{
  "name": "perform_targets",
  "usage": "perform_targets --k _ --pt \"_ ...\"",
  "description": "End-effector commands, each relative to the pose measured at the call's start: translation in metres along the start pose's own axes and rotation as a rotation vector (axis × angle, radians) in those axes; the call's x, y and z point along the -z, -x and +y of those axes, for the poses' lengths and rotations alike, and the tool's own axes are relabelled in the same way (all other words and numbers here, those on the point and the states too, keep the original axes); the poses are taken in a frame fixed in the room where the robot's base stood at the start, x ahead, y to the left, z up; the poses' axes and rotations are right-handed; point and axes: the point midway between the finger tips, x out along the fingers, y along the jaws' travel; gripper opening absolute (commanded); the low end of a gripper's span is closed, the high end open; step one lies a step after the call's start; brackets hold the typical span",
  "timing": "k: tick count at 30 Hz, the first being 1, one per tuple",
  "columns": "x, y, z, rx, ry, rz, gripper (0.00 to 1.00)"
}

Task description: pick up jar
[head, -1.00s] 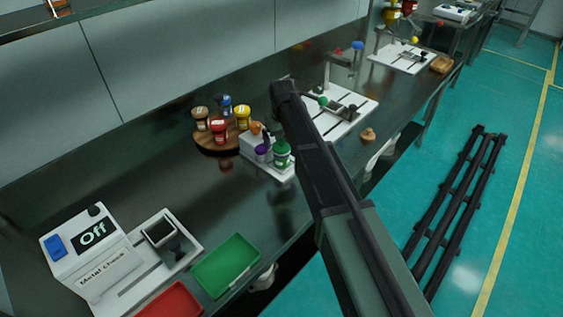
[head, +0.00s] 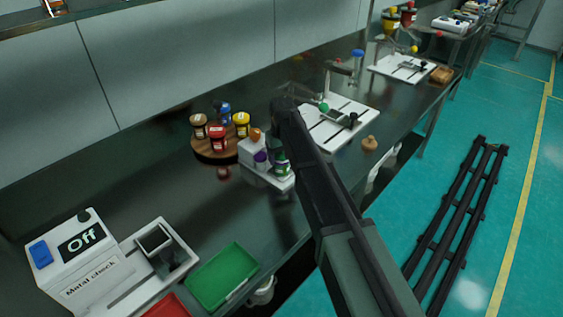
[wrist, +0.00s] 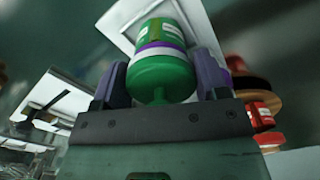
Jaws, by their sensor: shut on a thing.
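A green jar (wrist: 160,72) with a white and purple band sits between the two fingers of my gripper (wrist: 163,75) in the wrist view, and the gripper is shut on it. In the head view the green jar (head: 281,164) shows at the front of the white stand, partly hidden by my arm. I cannot tell whether it still touches the stand. The white stand (head: 252,147) also holds a purple-capped jar (head: 261,160) and an orange-capped one (head: 256,136). My fingers are hidden behind my arm in the head view.
A round wooden board (head: 203,151) with several capped jars stands left of the white stand. A white sieve base (head: 345,125) stands to the right. A green tray (head: 224,275) and the metal check machine (head: 85,265) are at front left. Bare counter lies between.

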Motion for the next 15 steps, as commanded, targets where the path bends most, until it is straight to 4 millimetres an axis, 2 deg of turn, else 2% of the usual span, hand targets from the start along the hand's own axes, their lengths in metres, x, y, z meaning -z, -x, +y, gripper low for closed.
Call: perform_targets --k 8,11,15 --pt "0.000 0.017 0.000 0.000 0.000 0.000 0.40" --pt "0.000 0.035 0.000 0.000 0.000 0.000 0.40" --pt "0.000 0.076 0.000 0.000 0.000 0.000 0.40"
